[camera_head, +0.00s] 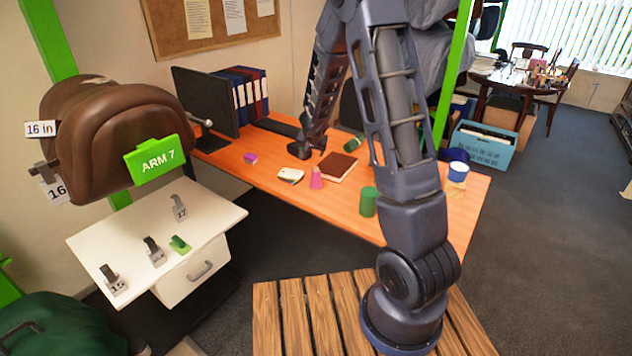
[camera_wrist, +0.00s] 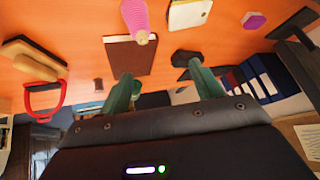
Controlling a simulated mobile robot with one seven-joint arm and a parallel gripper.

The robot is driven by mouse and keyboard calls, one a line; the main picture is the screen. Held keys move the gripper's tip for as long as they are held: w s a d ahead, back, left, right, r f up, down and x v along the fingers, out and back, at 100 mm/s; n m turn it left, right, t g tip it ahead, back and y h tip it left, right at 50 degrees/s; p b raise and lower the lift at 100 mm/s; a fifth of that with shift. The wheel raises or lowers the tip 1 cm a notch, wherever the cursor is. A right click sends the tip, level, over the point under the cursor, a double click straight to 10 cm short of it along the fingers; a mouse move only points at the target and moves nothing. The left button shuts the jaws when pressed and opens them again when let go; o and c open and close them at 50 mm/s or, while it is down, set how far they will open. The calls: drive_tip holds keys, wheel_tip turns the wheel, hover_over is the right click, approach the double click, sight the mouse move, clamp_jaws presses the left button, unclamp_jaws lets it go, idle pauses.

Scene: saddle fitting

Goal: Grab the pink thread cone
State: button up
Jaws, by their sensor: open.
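The pink thread cone (camera_head: 316,178) stands on the orange table, between a white pad and a brown notebook in the head view. In the wrist view, which looks upside down, the cone (camera_wrist: 135,16) is at the top edge and partly cut off. My gripper (camera_wrist: 162,70) shows two green fingers, spread apart with nothing held between them. The cone is apart from the fingers, above the left one in the picture. In the head view my arm rises over the table, and I cannot make out the fingers there.
The brown notebook (camera_head: 338,167), white pad (camera_head: 290,175), purple block (camera_head: 250,158) and green cylinder (camera_head: 368,202) lie or stand around the cone. A monitor (camera_head: 205,100) and binders (camera_head: 243,92) are at the back left. A red-handled item (camera_wrist: 45,98) shows in the wrist view.

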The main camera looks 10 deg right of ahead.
drive_tip(key=g+h, duration=0.1)
drive_tip(key=h, duration=0.1)
approach(316, 172)
drive_tip(key=a+x, duration=0.1)
drive_tip(key=x, duration=0.2)
drive_tip(key=shift+m, duration=0.4)
drive_tip(key=x, duration=0.4)
drive_tip(key=shift+w+d+f, duration=0.1)
drive_tip(key=shift+w+d, duration=0.05)
drive_tip(key=shift+d, duration=0.3)
drive_tip(key=shift+x, duration=3.05)
drive_tip(key=shift+w, duration=0.2)
drive_tip(key=c, duration=1.1)
